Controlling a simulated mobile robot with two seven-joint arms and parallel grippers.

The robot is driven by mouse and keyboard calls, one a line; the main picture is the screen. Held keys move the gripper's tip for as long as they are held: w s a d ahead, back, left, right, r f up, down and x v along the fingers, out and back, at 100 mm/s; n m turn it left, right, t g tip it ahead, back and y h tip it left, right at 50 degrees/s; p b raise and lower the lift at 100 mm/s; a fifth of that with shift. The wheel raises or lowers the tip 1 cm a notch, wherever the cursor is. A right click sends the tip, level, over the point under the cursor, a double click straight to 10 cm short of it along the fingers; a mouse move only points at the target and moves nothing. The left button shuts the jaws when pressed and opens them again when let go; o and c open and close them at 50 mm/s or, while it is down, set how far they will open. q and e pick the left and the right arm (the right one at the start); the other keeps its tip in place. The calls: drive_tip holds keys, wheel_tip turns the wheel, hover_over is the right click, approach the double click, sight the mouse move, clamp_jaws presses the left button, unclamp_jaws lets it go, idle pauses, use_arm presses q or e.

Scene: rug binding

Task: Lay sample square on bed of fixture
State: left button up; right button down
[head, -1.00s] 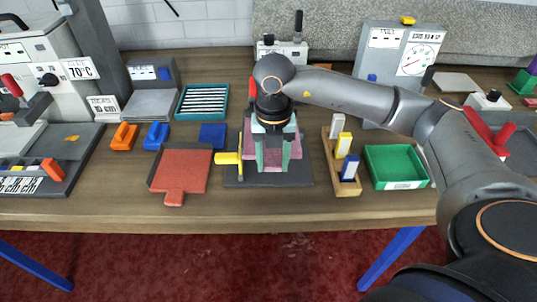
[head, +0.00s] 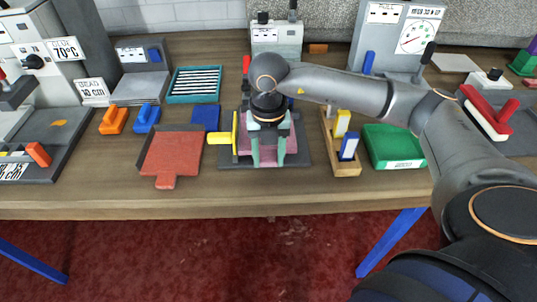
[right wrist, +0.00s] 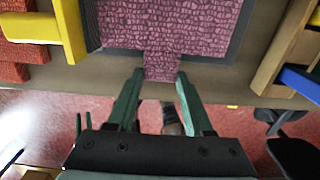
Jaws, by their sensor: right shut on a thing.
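The mauve sample square (right wrist: 165,24) has a small tab, and my right gripper (right wrist: 160,74) is shut on that tab. In the head view the sample square (head: 267,156) is over the bed of the dark grey fixture (head: 301,158); my right gripper (head: 267,158) comes down in front and hides much of it. Whether it rests flat on the bed or hovers just above it, I cannot tell. A yellow clamp (head: 222,138) stands at the fixture's left side. My left gripper is not in view.
A red tabbed square (head: 172,152) lies left of the fixture. A wooden rack (head: 345,170) with blue and yellow-topped blocks and a green tray (head: 394,147) stand close on the right. A teal slotted tray (head: 194,85) is behind. The table's front strip is clear.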

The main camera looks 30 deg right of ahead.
drive_tip(key=shift+s+f+b, duration=0.1)
drive_tip(key=shift+f+b, duration=0.55)
drive_tip(key=shift+f, duration=0.2)
drive_tip(key=shift+s+f, duration=0.15)
drive_tip(key=shift+f, duration=0.2)
drive_tip(key=c, duration=0.7)
unclamp_jaws()
drive_tip(key=o, duration=0.3)
drive_tip(key=shift+w, duration=0.25)
drive_tip(key=shift+o, duration=1)
drive_tip(key=shift+r, duration=0.15)
